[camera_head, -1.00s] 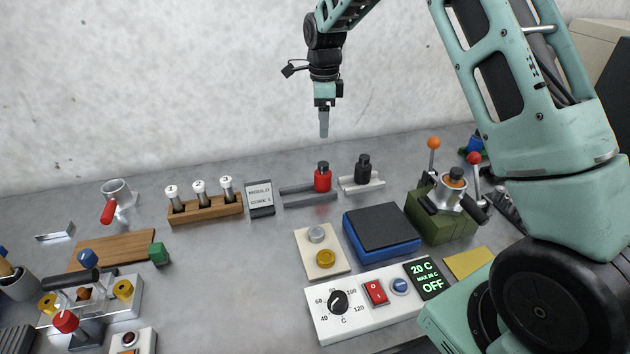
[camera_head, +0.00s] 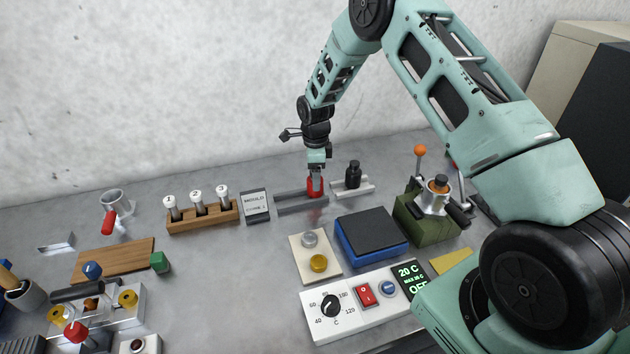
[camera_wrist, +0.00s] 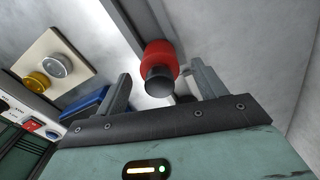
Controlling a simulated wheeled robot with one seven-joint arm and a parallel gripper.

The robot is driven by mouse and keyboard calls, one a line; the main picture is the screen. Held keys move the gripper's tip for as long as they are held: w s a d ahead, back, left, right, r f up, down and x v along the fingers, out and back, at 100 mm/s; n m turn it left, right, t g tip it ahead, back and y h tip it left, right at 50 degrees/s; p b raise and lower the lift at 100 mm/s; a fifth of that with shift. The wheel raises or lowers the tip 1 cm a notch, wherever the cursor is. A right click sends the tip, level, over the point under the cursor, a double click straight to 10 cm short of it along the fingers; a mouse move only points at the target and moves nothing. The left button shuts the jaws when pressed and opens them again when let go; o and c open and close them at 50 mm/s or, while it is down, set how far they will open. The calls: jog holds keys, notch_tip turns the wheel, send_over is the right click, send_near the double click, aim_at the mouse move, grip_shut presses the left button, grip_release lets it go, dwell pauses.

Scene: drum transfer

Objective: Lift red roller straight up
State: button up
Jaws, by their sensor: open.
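The red roller (camera_head: 315,188) stands upright at the right end of a grey rail holder (camera_head: 296,200) near the back wall. In the wrist view the red roller (camera_wrist: 159,62) shows its dark cap toward me, between the fingers and a little beyond them. My gripper (camera_head: 316,178) is directly above and around the top of the roller and hides its cap in the head view. In the wrist view my gripper (camera_wrist: 162,85) is open, with clear space between each finger and the roller. I cannot tell if anything touches.
A black roller (camera_head: 353,174) stands in a light holder (camera_head: 366,188) close to the right. A blue box (camera_head: 371,235) with a dark top lies in front. Space above is free.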

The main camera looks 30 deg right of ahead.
jog(key=shift+f, duration=1.05)
jog(key=c, duration=1.3)
